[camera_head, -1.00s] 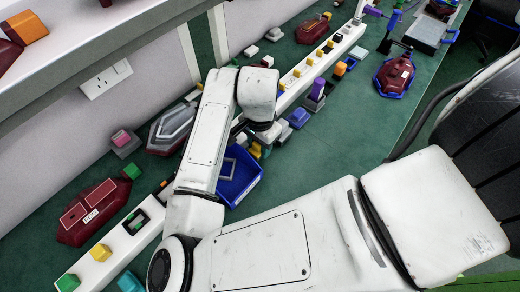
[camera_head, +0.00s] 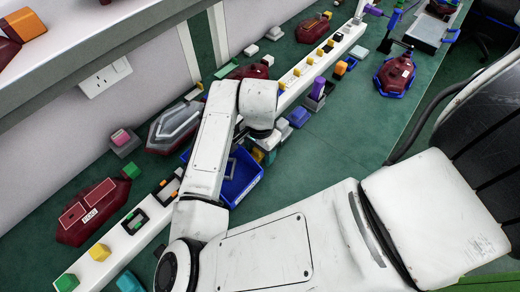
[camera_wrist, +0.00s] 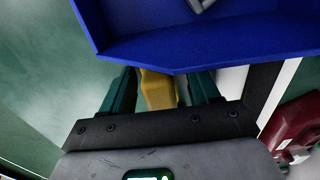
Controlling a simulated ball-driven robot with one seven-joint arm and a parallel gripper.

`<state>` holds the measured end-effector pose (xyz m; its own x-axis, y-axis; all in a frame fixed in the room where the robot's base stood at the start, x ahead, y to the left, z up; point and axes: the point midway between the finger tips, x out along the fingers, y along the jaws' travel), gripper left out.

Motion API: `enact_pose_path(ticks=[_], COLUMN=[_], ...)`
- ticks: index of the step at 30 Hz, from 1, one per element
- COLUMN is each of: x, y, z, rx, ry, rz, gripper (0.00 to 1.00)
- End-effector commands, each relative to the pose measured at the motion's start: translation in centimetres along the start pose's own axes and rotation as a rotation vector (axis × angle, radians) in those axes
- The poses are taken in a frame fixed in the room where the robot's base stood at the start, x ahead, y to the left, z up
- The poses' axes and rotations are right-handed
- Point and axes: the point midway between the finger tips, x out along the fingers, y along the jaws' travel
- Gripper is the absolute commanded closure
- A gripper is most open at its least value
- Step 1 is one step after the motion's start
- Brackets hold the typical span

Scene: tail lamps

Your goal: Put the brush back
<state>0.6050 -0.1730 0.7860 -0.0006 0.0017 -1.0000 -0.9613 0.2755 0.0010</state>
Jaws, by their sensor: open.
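I cannot pick out a brush for certain in either view. In the wrist view, my gripper (camera_wrist: 160,88) is open. Its two dark teal fingers stand on either side of a yellow piece (camera_wrist: 158,92), with gaps visible; I cannot tell whether it touches either finger. A blue bin (camera_wrist: 190,48) lies just beyond the fingertips, and a small part of a grey item (camera_wrist: 200,4) shows inside it. The bin also shows in the head view (camera_head: 240,178), partly behind my white arm.
A long white strip (camera_head: 130,225) with coloured blocks runs along the green table. Dark red lamps (camera_head: 92,212) stand along the wall side, and another (camera_head: 394,75) sits at the right. Several small blocks crowd around the bin. Green table right of the bin is clear.

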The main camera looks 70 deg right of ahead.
Motion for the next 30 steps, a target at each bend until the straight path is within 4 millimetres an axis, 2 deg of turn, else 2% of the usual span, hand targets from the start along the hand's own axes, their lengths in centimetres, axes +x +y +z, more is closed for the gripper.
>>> enact_pose_path(ticks=[4, 8, 21, 25, 30], x=[-0.2, -1.3, -9.8, -11.4, -12.3], y=[0.0, -0.1, 0.0, 0.0, 0.0], z=[0.0, 0.0, 0.0, 0.0, 0.0], rx=[0.0, 0.001, 0.003, 0.003, 0.001], ry=[0.0, 0.002, 0.001, 0.0, 0.001], rz=[0.0, -0.003, -0.003, -0.002, -0.001], gripper=[0.39, 0.39, 0.39, 0.39, 0.39])
